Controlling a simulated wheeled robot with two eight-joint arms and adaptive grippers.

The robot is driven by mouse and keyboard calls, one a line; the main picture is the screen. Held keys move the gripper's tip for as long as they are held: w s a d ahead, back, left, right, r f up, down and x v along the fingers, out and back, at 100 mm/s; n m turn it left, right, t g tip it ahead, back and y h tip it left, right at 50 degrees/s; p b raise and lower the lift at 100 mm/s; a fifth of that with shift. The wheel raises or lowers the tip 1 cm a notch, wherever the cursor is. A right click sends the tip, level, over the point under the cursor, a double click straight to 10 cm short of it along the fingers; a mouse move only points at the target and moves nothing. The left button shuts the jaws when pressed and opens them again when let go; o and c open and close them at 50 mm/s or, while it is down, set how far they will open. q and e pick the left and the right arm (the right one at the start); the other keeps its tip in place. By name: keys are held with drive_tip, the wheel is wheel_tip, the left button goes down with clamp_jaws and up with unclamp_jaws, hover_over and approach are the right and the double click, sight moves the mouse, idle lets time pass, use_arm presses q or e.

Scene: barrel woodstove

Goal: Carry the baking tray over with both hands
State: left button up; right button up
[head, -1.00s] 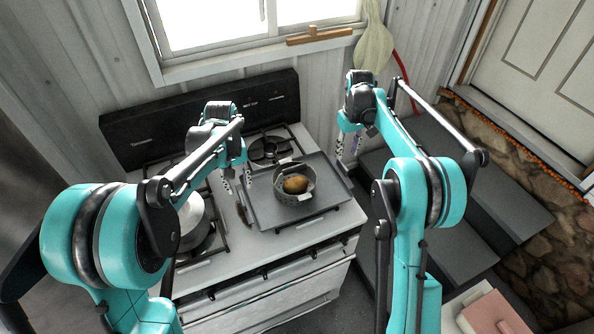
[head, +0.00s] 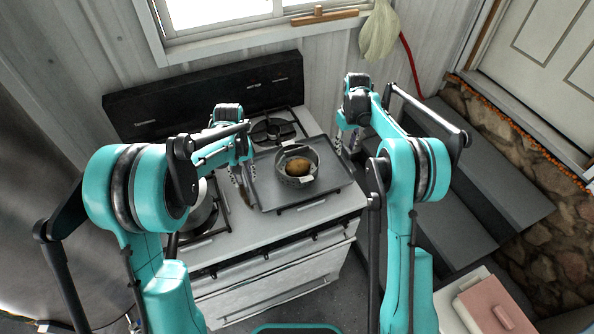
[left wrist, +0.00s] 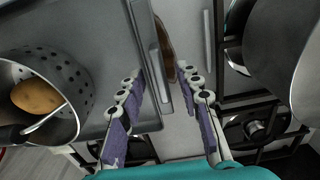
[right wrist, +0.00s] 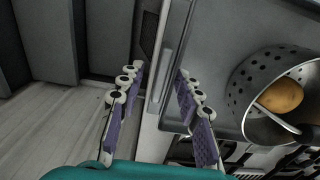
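The dark grey baking tray (head: 265,190) lies on the right part of the stovetop. A perforated metal pot (head: 296,181) with a brown, potato-like item (head: 297,167) stands on it. My left gripper (head: 241,174) is at the tray's left edge. In the left wrist view its fingers (left wrist: 163,100) are open, on either side of the tray's edge handle (left wrist: 156,72). My right gripper (head: 346,142) is near the tray's right edge. In the right wrist view its fingers (right wrist: 160,88) are open, with the other edge handle (right wrist: 164,75) between them. Finger contact with the tray cannot be told.
A metal pot (head: 203,210) stands on the stove's left burners (left wrist: 250,125). A brown spoon-like item (left wrist: 164,48) lies beside the tray's left edge. Dark grey steps (head: 470,205) are right of the stove. A pink-lidded box (head: 492,308) is at the lower right.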

use_arm(q)
drive_tip(key=shift+f, duration=0.5)
use_arm(e)
drive_tip(key=shift+f, duration=0.55)
use_arm(q)
drive_tip(key=shift+s, duration=0.1)
clamp_jaws()
use_arm(e)
clamp_jaws()
use_arm(q)
drive_tip(key=shift+r, duration=0.1)
use_arm(e)
drive_tip(key=shift+r, duration=0.1)
